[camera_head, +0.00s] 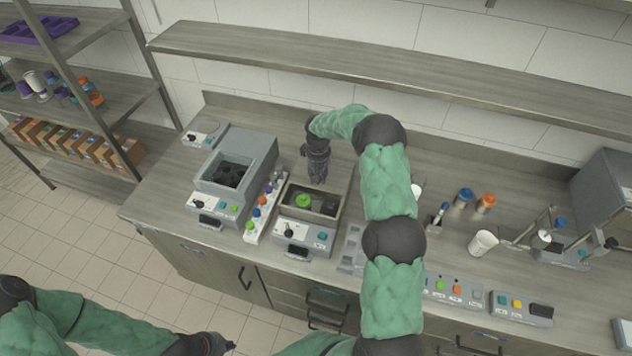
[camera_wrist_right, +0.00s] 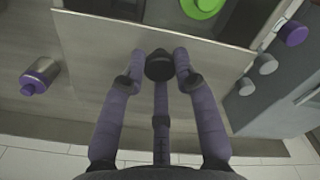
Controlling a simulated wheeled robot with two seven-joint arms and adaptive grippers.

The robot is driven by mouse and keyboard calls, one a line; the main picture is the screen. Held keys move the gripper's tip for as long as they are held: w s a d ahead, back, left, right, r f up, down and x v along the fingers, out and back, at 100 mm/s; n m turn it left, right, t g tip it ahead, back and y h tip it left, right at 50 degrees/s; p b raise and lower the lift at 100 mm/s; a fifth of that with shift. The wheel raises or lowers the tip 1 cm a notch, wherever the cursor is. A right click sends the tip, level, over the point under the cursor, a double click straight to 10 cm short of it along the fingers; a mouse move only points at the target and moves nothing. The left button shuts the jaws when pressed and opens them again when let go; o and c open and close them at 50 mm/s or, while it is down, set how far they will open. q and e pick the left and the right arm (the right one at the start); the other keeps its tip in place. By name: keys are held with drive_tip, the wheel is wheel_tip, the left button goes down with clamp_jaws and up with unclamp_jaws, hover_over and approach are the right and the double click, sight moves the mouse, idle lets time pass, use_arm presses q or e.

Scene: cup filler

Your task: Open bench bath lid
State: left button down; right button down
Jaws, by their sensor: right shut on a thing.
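The bench bath (camera_head: 287,233), a grey box with a front panel, stands on the counter. Its top is open, showing a green round item (camera_head: 303,201) inside. My right gripper (camera_head: 317,176) is behind the bath, pointing down. In the right wrist view, its fingers (camera_wrist_right: 158,68) are closed around a black knob (camera_wrist_right: 160,65) on the grey lid plate (camera_wrist_right: 110,42). The lid seems tilted up at the bath's back edge; its exact angle is unclear. The green item also shows in the wrist view (camera_wrist_right: 202,6). My left gripper (camera_head: 222,346) is low in the head view, away from the counter; its finger gap is unclear.
A similar grey unit (camera_head: 262,150) with a dark well stands left of the bath, with a narrow rack of coloured caps (camera_head: 252,222) between them. A shelf (camera_head: 400,80) runs above the counter.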

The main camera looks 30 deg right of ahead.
drive_tip(key=c, duration=0.9)
unclamp_jaws()
drive_tip(key=shift+c, duration=0.2)
wheel_tip(320, 180, up, 12)
drive_tip(key=shift+f, duration=0.1)
